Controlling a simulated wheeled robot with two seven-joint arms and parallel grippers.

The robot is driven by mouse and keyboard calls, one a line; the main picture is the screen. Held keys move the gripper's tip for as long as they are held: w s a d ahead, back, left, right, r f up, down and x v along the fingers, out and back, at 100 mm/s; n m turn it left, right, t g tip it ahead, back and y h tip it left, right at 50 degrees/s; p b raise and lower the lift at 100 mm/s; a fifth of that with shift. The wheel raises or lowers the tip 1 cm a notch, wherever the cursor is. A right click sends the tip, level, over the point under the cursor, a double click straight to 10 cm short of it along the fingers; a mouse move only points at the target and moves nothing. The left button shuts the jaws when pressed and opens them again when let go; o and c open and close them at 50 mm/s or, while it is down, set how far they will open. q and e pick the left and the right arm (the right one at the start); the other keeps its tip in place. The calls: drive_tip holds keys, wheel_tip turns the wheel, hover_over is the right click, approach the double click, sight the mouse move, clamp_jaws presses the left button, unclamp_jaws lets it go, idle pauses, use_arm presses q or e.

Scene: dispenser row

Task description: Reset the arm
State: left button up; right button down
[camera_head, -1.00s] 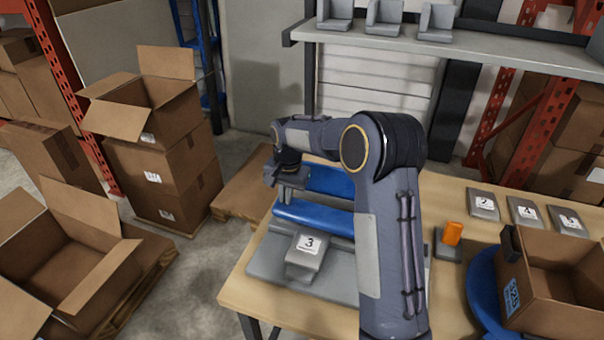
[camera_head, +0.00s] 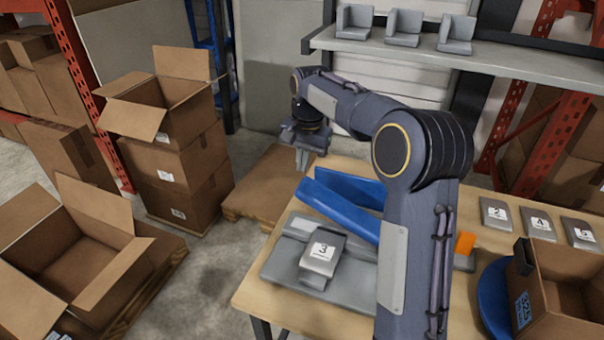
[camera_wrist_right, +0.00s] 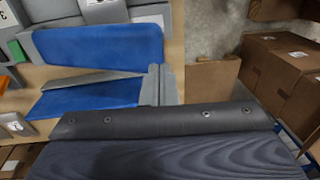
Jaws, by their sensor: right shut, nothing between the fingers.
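My right arm rises from the bottom of the head view and bends left over the table. Its right gripper (camera_head: 302,158) hangs with fingers down just beyond the table's far left edge, shut and empty. In the right wrist view its fingers (camera_wrist_right: 163,85) are seen above blue panels. A grey dispenser with blue sloped panels (camera_head: 338,208) and a block labelled 3 (camera_head: 322,255) stands below and to the right of the gripper, apart from it. My arm hides part of the dispenser. My left gripper is not in view.
The wooden table (camera_head: 251,290) carries an orange piece (camera_head: 465,243), partly hidden by my arm, several numbered grey blocks (camera_head: 496,213) and an open carton (camera_head: 555,310) on a blue round base (camera_head: 493,290). A shelf (camera_head: 400,50) is behind. Stacked cartons (camera_head: 180,160) stand left.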

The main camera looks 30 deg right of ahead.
drive_tip(key=shift+r, duration=0.15)
idle(0.4)
drive_tip(key=s+a+r+n+t+y, duration=0.1)
drive_tip(key=s+a+n+t+y, duration=0.15)
drive_tip(key=s, duration=0.85)
drive_tip(key=s+a+r+n+t+y, duration=0.1)
drive_tip(key=s+a+r+n, duration=0.15)
drive_tip(key=s, duration=0.95)
drive_tip(key=s+a+f+n+t, duration=0.1)
drive_tip(key=s+a+f+n, duration=0.2)
drive_tip(key=s, duration=0.6)
wheel_tip(320, 180, down, 4)
drive_tip(key=a, duration=0.2)
drive_tip(key=shift+a+r, duration=0.25)
drive_tip(key=shift+a, duration=0.1)
